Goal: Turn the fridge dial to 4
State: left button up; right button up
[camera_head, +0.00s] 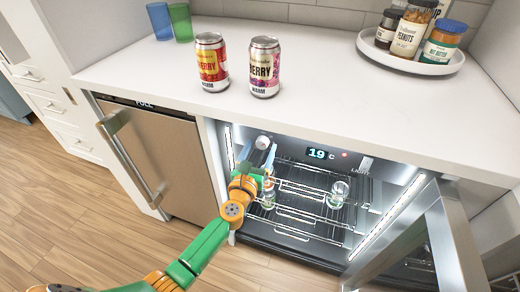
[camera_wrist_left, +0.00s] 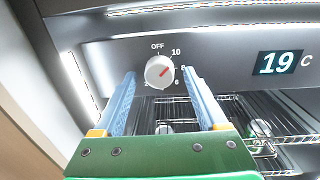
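The fridge dial (camera_wrist_left: 157,74) is a round white knob on the panel at the top of the open fridge. Its red mark points up and right, towards the stretch between 10 and 8; the 4 is hidden or too small to read. In the head view the dial (camera_head: 262,142) sits just above my left gripper (camera_head: 260,158). In the left wrist view the blue fingers of my left gripper (camera_wrist_left: 159,76) are open, one on each side of the dial with gaps. I cannot tell how deep they reach. My right gripper is not in view.
The fridge display (camera_head: 320,154) reads 19 C. The glass door (camera_head: 455,245) stands open at right. Wire shelves (camera_head: 300,195) hold a few jars. Two cans (camera_head: 211,62) (camera_head: 264,67) and a tray of jars (camera_head: 455,65) stand on the counter above. A closed steel appliance (camera_head: 165,155) is at left.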

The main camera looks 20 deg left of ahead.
pick_arm(q)
grip_shut()
